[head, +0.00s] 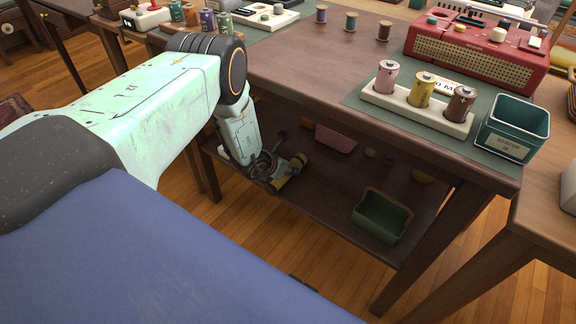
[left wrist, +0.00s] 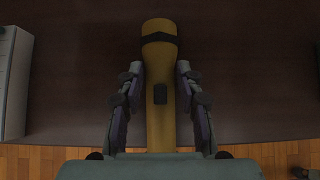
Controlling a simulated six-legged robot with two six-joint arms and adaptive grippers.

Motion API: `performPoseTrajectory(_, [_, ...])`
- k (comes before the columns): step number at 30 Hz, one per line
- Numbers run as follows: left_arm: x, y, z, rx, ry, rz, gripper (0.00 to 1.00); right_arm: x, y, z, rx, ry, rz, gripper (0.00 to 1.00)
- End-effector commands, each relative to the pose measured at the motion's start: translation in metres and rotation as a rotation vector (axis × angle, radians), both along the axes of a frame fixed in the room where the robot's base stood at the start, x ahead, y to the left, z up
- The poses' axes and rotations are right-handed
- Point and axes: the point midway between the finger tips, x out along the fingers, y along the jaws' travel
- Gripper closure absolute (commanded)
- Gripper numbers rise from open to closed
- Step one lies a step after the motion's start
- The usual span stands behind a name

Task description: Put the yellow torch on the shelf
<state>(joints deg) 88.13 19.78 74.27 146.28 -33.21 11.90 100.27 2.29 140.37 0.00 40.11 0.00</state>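The yellow torch (left wrist: 160,95) lies lengthwise between the two fingers of my left gripper (left wrist: 161,74) in the left wrist view. Both fingertips sit close against its sides below the wider, dark-banded head. My right gripper is in neither view.
A green bin (head: 382,216) and a pink basket (head: 336,138) stand on the lower shelf. The tabletop (head: 310,62) is above my forearm and holds a battery rack (head: 418,108), a teal bin (head: 513,128) and a red radio (head: 470,45). Bare shelf lies between my gripper and the green bin.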

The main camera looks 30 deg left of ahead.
Motion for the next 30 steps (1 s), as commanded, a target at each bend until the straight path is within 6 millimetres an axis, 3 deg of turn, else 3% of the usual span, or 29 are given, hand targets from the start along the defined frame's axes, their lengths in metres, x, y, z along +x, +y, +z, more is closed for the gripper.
performPoseTrajectory(6, [0.000,0.000,0.000,0.000,0.001,0.000,0.43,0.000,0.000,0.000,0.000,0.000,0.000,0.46])
performPoseTrajectory(18, [-0.003,0.001,0.003,-0.001,0.002,0.003,0.43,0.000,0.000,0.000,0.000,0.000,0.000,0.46])
performPoseTrajectory(30, [-0.037,0.004,0.038,-0.003,0.001,0.006,0.43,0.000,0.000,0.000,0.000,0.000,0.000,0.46])
